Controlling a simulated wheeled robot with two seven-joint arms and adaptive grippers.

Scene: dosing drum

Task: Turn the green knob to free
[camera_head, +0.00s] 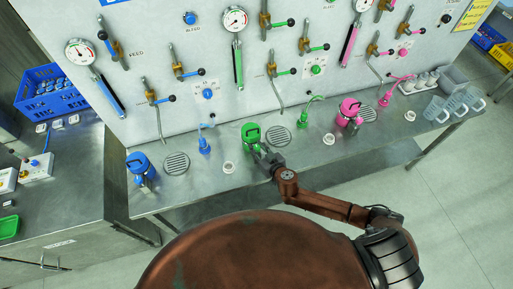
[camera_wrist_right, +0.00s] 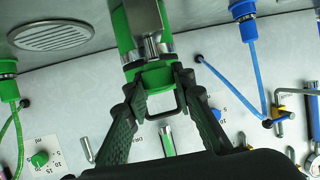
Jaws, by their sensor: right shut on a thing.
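The green knob (camera_head: 316,70) sits on a small white scale plate on the wall panel, below the green valves. My left gripper is out of view.
A blue canister (camera_head: 139,165) and a pink canister (camera_head: 349,112) stand along the steel counter (camera_head: 215,180). A green spout (camera_head: 304,115) and a round drain grate (camera_head: 278,134) lie right of my gripper. Valve levers and gauges project from the panel (camera_head: 160,30).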

